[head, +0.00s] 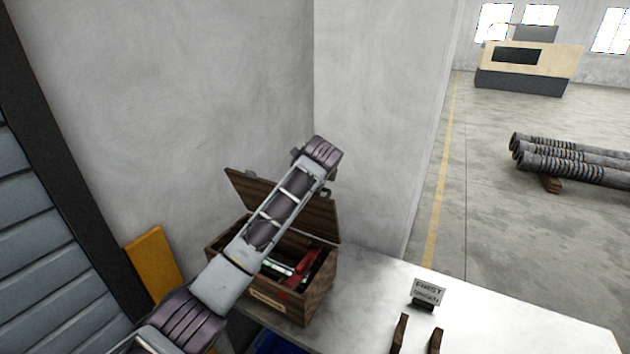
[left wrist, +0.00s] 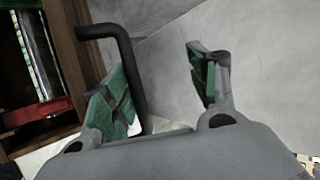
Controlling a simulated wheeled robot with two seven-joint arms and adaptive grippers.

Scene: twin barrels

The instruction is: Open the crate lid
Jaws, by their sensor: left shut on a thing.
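The wooden crate (head: 295,305) stands on the pale bench against the wall. Its lid (head: 250,188) is raised and tilted up at the back, so the inside shows. My left arm crosses in front of the crate, and its wrist is up by the lid's upper right part. The left gripper's fingertips are hidden in the head view. In the left wrist view, my left gripper (left wrist: 155,84) has its green-padded fingers on either side of a dark bent handle bar (left wrist: 130,65), which lies against the left finger. My right gripper is out of view.
Inside the crate are a red item (head: 304,264) and other tools. A small sign (head: 428,291) and two brown posts (head: 400,334) stand on the bench (head: 375,285) to the right. A yellow board (head: 155,262) leans at the left. Pipes (head: 575,162) lie on the far floor.

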